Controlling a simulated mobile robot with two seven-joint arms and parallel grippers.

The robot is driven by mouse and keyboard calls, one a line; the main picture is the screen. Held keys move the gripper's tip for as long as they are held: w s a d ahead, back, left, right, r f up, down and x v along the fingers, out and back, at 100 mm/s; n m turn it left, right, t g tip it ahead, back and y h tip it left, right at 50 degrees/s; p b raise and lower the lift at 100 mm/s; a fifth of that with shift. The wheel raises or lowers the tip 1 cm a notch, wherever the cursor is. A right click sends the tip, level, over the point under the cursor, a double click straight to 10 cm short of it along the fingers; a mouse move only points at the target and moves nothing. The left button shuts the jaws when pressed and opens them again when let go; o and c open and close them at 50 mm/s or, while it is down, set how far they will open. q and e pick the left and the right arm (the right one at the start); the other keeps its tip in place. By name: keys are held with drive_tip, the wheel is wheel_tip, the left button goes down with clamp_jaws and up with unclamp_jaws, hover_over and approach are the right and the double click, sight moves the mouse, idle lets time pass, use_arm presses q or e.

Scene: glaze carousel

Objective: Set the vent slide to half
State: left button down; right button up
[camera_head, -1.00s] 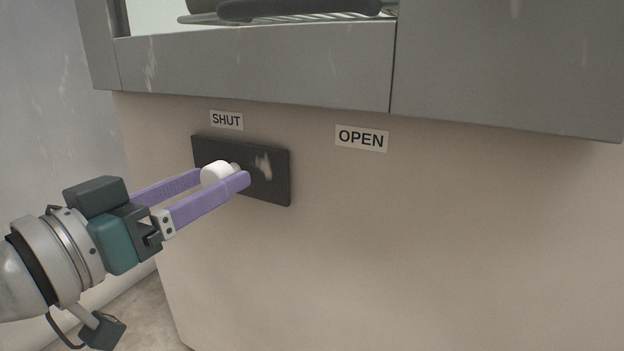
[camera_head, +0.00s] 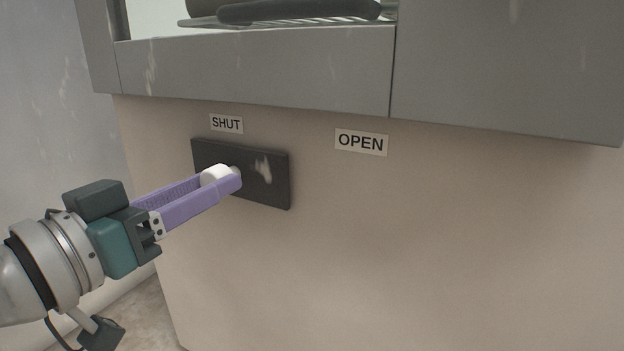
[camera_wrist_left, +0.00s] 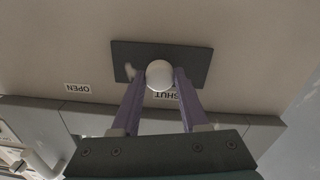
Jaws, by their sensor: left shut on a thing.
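The vent slide is a dark plate (camera_head: 270,189) on the beige wall, with a white round knob (camera_head: 214,174) standing out from it. The plate sits under the SHUT label (camera_head: 226,124), and the OPEN label (camera_head: 361,142) is further right, past the plate's right edge. My left gripper (camera_head: 222,181) is shut on the knob, with a purple finger on each side. In the left wrist view the knob (camera_wrist_left: 159,75) is between the two fingers, and the plate (camera_wrist_left: 197,62) lies behind it. The wrist view is upside down, and the SHUT label is partly hidden there. My right gripper is not seen.
A grey ledge (camera_head: 250,72) overhangs the wall above the labels. A dark object (camera_head: 300,10) lies on a rack in the opening above it.

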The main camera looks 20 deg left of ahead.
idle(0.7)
use_arm(q)
drive_tip(key=d+p, duration=0.2)
drive_tip(key=p, duration=0.1)
drive_tip(key=shift+s+d+r, duration=0.15)
drive_tip(key=shift+d+r, duration=0.2)
drive_tip(key=d, duration=0.1)
drive_tip(key=d+p, duration=0.1)
drive_tip(key=d, duration=0.2)
drive_tip(key=shift+s+d+f+p, duration=0.2)
drive_tip(key=shift+f+p, duration=0.1)
drive_tip(key=shift+p, duration=0.1)
drive_tip(key=shift+d+f, duration=0.1)
drive_tip(key=shift+c, duration=2.1)
unclamp_jaws()
drive_tip(key=shift+a, duration=0.2)
